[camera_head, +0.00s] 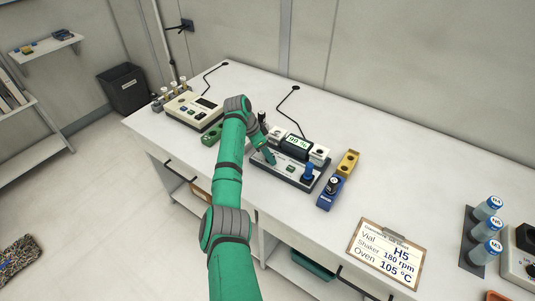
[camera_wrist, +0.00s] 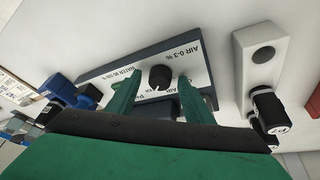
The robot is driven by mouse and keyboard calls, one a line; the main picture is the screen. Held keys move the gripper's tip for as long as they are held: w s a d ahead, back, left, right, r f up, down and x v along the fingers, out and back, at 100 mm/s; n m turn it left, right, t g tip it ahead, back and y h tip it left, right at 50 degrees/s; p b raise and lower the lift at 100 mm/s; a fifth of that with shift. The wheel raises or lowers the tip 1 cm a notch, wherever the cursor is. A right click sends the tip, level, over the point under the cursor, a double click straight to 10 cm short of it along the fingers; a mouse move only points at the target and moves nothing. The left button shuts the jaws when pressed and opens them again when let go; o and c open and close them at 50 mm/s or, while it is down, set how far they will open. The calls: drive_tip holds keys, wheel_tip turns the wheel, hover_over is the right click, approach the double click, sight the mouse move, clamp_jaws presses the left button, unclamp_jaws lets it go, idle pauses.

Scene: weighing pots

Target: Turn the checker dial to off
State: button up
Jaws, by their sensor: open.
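The checker (camera_head: 283,169) is a white-topped, dark-edged unit on the bench, with a lit display (camera_head: 298,145) reading about 90 %. In the wrist view its panel (camera_wrist: 205,62) carries upside-down labels including AIR 0-3 % and WATER 90-100 %. The black round dial (camera_wrist: 160,78) has a white mark towards the lower side of the picture. My gripper (camera_wrist: 160,86) is open, with a green finger on each side of the dial and gaps visible. In the head view my gripper (camera_head: 269,158) is over the checker's left part and hides the dial.
A blue-topped probe (camera_head: 308,172) stands at the checker's right end. A blue holder (camera_head: 330,192) and a yellow block (camera_head: 348,163) are to its right. A green block (camera_head: 212,134) and a beige instrument (camera_head: 194,109) are to the left. A clipboard (camera_head: 386,252) lies at the front right.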

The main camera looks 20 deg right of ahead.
drive_tip(key=c, duration=1)
drive_tip(key=shift+c, duration=0.2)
drive_tip(key=shift+n, duration=0.3)
drive_tip(key=n+t, duration=0.1)
drive_tip(key=n, duration=0.2)
drive_tip(key=shift+s+n+t, duration=0.2)
drive_tip(key=shift+n+t, duration=0.1)
drive_tip(key=shift+t, duration=0.1)
drive_tip(key=n, duration=0.2)
drive_tip(key=n+t+y, duration=0.1)
drive_tip(key=n, duration=0.1)
drive_tip(key=shift+s+d+n+t, duration=0.2)
drive_tip(key=shift+n+t, duration=0.1)
drive_tip(key=n+y, duration=0.1)
drive_tip(key=n, duration=0.1)
drive_tip(key=n+t, duration=0.1)
drive_tip(key=n, duration=0.2)
drive_tip(key=shift+s+d+y, duration=0.15)
drive_tip(key=shift+d+y, duration=0.05)
drive_tip(key=shift+y, duration=0.2)
drive_tip(key=shift+d+n+t+y, duration=0.15)
drive_tip(key=shift+n+y, duration=0.2)
drive_tip(key=shift+n, duration=0.65)
drive_tip(key=shift+n+t+y, duration=0.15)
drive_tip(key=shift+n+y, duration=0.2)
drive_tip(key=shift+n, duration=0.65)
